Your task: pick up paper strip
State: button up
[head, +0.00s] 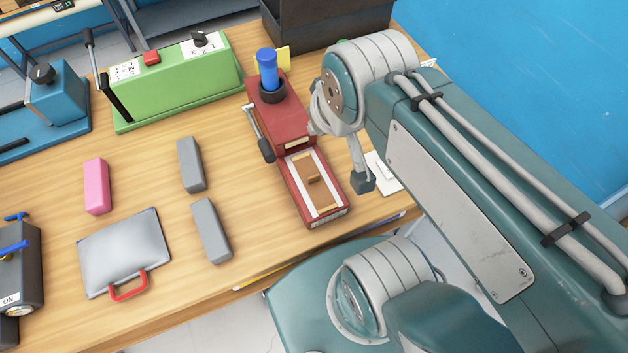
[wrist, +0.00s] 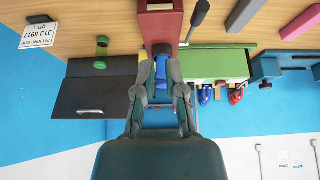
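A white paper slip (head: 385,172) lies on the table right of the red press, partly hidden by my arm in the head view. In the wrist view, which is upside down, a printed white packing slip (wrist: 38,33) lies near the upper left; I cannot tell for sure which paper is the strip. My gripper (wrist: 161,68) shows in the wrist view with its fingertips apart and nothing clearly held. The blue cylinder (wrist: 161,88) of the red press lies in line between the fingers, apparently beyond them.
The red press (head: 315,190) has a blue cylinder and a side lever. A green box (head: 180,85) stands to its left and a dark bin (head: 320,22) behind. Grey blocks (head: 211,231), a pink block (head: 97,186) and a silver pouch (head: 125,250) lie on the table at left.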

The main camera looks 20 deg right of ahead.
jog(key=shift+o, duration=0.6)
jog(key=shift+w+a+f+n, duration=0.1)
jog(key=shift+w+f+n, duration=0.05)
jog(key=shift+f+n, duration=0.3)
jog(key=n+g+h, duration=0.5)
jog(key=n+g, duration=0.1)
jog(key=n, duration=1.1)
send_near(312, 176)
jog(key=x, duration=0.4)
jog(key=shift+d+f, duration=0.1)
jog(key=shift+d, duration=0.35)
jog(key=x, duration=0.5)
jog(key=shift+a+f, duration=0.15)
jog(key=shift+f, duration=0.35)
grip_shut()
